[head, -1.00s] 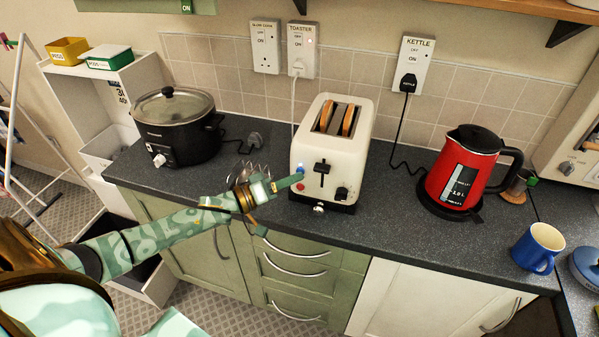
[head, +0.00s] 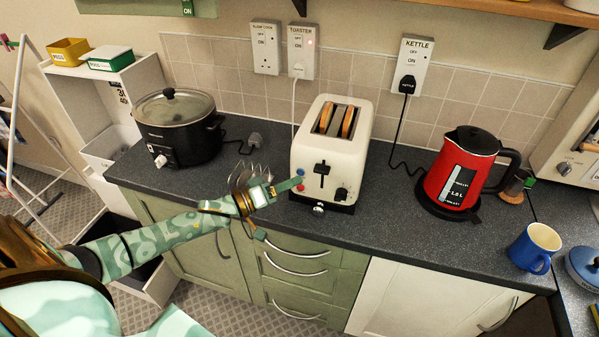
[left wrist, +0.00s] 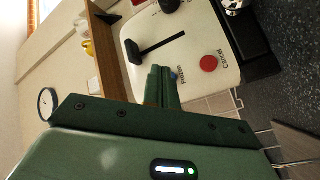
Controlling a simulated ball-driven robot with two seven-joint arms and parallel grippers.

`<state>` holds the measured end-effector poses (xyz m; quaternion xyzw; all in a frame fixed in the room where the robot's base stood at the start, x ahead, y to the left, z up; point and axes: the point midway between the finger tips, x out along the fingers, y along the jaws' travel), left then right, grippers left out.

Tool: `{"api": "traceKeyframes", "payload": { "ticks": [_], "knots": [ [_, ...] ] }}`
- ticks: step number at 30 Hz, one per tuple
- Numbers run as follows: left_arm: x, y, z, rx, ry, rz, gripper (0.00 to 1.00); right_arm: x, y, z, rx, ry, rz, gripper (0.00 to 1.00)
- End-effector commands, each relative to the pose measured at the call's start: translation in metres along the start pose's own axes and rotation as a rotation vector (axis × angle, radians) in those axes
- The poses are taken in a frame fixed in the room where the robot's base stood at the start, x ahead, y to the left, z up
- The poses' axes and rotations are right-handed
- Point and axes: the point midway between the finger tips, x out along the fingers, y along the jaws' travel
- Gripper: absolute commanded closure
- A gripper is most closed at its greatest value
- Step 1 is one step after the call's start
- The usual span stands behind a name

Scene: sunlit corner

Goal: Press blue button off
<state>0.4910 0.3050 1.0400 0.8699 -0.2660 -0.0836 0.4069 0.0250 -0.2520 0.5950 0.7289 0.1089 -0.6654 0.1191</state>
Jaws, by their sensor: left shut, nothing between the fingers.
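The white toaster (head: 330,140) stands on the dark counter with two slices of bread in its slots. Its small blue button (head: 301,173) is on the front face, left of the black lever, above the red button (head: 300,187). My left gripper (head: 298,183) is shut and empty, its tips at the toaster's front left, close to the blue button. In the left wrist view the shut fingers (left wrist: 163,75) cover most of the blue button (left wrist: 174,76), so I cannot tell whether they touch it. The red cancel button (left wrist: 208,64) shows clear of them. My right gripper is out of view.
The slow cooker (head: 175,127) stands left of the toaster. The red kettle (head: 464,172) is to the right, with a blue mug (head: 536,248) beyond it. Cords run to wall sockets behind. The counter between toaster and kettle is mostly clear.

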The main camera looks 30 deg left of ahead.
Motion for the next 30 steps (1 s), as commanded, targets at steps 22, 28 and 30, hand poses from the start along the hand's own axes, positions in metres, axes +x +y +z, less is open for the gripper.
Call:
{"api": "traceKeyframes", "payload": {
  "ticks": [22, 28, 30],
  "knots": [
    [-0.042, 0.031, 0.030, 0.000, 0.000, 0.000, 1.00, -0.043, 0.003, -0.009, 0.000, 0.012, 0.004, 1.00],
    [-0.042, 0.030, 0.031, 0.000, 0.000, 0.000, 1.00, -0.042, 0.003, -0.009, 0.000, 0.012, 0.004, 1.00],
    [-0.042, 0.030, 0.031, 0.000, 0.000, 0.000, 1.00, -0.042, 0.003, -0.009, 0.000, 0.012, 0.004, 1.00]
  ]
}}
